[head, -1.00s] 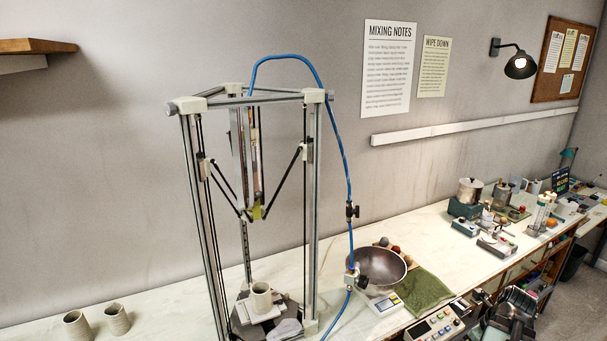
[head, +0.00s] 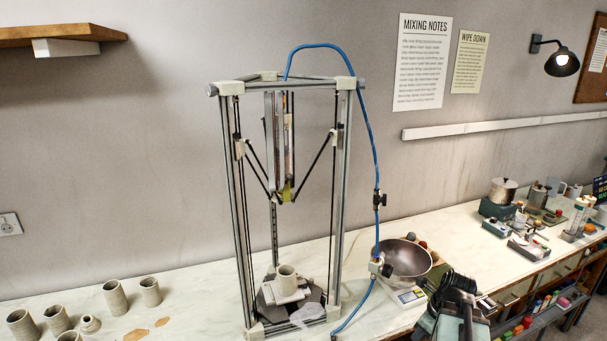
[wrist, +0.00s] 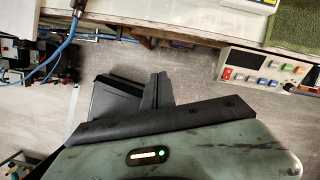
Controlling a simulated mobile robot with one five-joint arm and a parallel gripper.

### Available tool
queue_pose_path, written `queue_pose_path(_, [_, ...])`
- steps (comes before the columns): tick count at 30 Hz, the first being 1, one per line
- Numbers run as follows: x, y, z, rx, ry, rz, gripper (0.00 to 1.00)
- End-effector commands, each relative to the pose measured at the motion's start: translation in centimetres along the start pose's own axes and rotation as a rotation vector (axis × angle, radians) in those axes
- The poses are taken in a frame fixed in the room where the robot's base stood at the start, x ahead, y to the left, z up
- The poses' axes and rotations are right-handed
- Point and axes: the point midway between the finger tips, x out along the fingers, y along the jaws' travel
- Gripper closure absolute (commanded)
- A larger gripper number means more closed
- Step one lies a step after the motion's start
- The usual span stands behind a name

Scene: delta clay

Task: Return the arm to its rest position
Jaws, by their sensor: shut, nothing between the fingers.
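My gripper (wrist: 135,97) shows in the wrist view as dark fingers in front of the green wrist housing. The fingers are together and nothing is held between them. They point over the grey floor, below the front edge of the bench in that picture. In the head view my arm shows at the bottom right, dark and folded in front of the bench. The fingertips cannot be made out clearly there.
Several clay cups (head: 115,297) stand at left. A control box (wrist: 268,70) is near my gripper.

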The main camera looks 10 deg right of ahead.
Motion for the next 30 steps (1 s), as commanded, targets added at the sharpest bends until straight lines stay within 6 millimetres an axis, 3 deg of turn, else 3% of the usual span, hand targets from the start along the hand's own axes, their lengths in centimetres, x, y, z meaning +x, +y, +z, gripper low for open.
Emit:
queue_pose_path(1, [1.5, 2.0, 2.7, -0.081, 0.006, 0.017, 1.00])
queue_pose_path(6, [5.6, 10.7, 11.6, -0.556, 0.044, 0.080, 1.00])
queue_pose_path(10, [8.0, 18.2, 16.2, -1.091, 0.074, 0.137, 1.00])
queue_pose_path(13, [8.8, 22.1, 17.7, -1.510, 0.091, 0.185, 1.00])
queue_pose_path(15, [8.9, 23.1, 17.8, -1.763, 0.100, 0.216, 1.00])
queue_pose_path(21, [8.4, 22.5, 16.5, -2.313, 0.098, 0.310, 1.00])
queue_pose_path(25, [8.3, 22.4, 16.2, -2.510, 0.074, 0.346, 1.00])
queue_pose_path(30, [8.3, 22.2, 16.1, -2.567, 0.064, 0.353, 1.00])
